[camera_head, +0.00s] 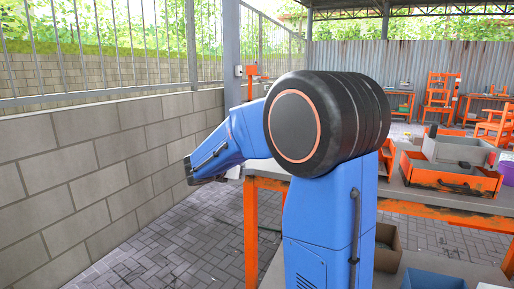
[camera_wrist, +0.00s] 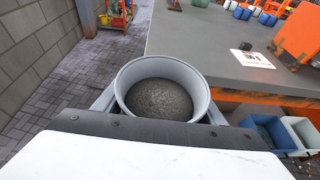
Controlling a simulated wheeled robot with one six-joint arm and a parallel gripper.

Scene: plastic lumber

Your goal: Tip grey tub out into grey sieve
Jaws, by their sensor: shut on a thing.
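The grey tub (camera_wrist: 163,66) is in the middle of the wrist view, its round mouth facing the camera. Dark grainy material (camera_wrist: 160,99) lies inside it. My gripper (camera_wrist: 162,104) is shut on the tub, with a finger along each side. The tub looks held out over the paved floor beside the table edge. In the head view my own arm is in front, and I cannot make out the gripper or tub there. I cannot identify the grey sieve with certainty in either view.
A grey table (camera_wrist: 215,40) is to the right, bearing a white card (camera_wrist: 253,59). Blue and white bins (camera_wrist: 270,130) stand lower right. A block wall (camera_head: 95,180) runs along the left. Orange trays (camera_head: 450,178) and a grey box (camera_head: 458,150) sit on the table.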

